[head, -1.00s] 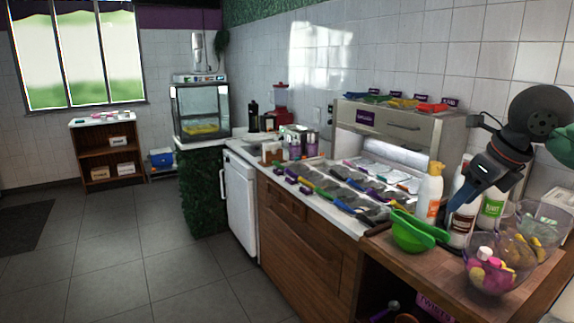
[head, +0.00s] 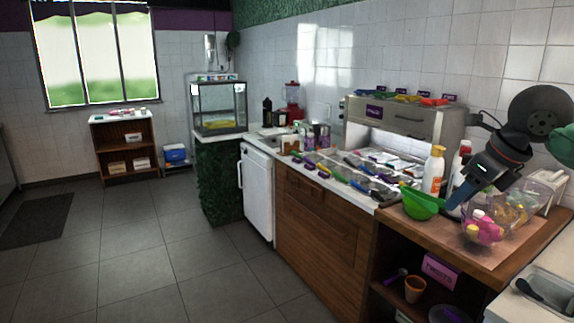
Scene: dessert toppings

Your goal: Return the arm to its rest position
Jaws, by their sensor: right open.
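My right arm comes in from the right edge in the head view, dark and bent. Its gripper (head: 464,196) points down and to the left, above the wooden counter end (head: 482,248). It is open, and I see nothing held in it. A green bowl (head: 421,205) sits just left of the gripper. A clear bowl with pink and yellow pieces (head: 484,231) stands below and right of it. The gripper hides part of the bottles behind it. My left gripper is not in view.
A white and orange bottle (head: 434,170) stands behind the green bowl. Topping trays (head: 345,172) line the counter to the left. Below the counter, an open shelf holds an orange cup (head: 414,289). A sink (head: 548,290) is at the lower right.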

